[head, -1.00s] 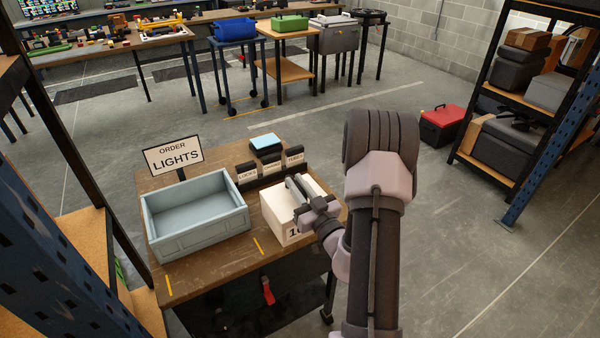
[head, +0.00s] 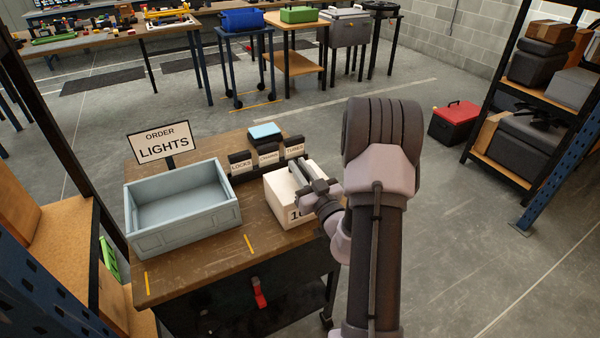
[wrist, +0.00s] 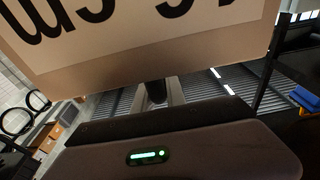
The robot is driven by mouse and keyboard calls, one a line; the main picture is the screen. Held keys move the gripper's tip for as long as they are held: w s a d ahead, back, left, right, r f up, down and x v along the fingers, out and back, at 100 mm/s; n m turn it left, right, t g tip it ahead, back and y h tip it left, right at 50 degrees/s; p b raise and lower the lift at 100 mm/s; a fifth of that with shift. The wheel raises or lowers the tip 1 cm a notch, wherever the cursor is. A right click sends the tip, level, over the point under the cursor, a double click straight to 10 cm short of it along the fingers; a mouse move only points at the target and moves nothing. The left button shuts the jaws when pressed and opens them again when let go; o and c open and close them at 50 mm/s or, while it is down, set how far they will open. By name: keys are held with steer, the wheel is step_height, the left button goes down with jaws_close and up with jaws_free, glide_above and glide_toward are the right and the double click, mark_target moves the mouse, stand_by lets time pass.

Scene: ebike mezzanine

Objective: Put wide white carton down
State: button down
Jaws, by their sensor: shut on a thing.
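The wide white carton (head: 279,202) is at the right end of a wooden-topped workbench (head: 205,262) in the head view, with black print low on its near face. My gripper (head: 304,182) is shut on the carton's upper part from the right. In the wrist view the carton (wrist: 150,62) fills the top, with large black lettering upside down, and my gripper (wrist: 157,92) is partly hidden in front of it. I cannot tell whether the carton's underside touches the bench top.
A pale blue open bin (head: 185,215) stands left of the carton, with an ORDER LIGHTS sign (head: 163,145) behind it. Small dark labelled holders (head: 268,158) and a blue-topped box (head: 265,132) sit close behind the carton. Bare bench top lies along the front.

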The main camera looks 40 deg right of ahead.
steer(key=c, duration=1.4)
jaws_free()
steer(key=shift+o, duration=0.2)
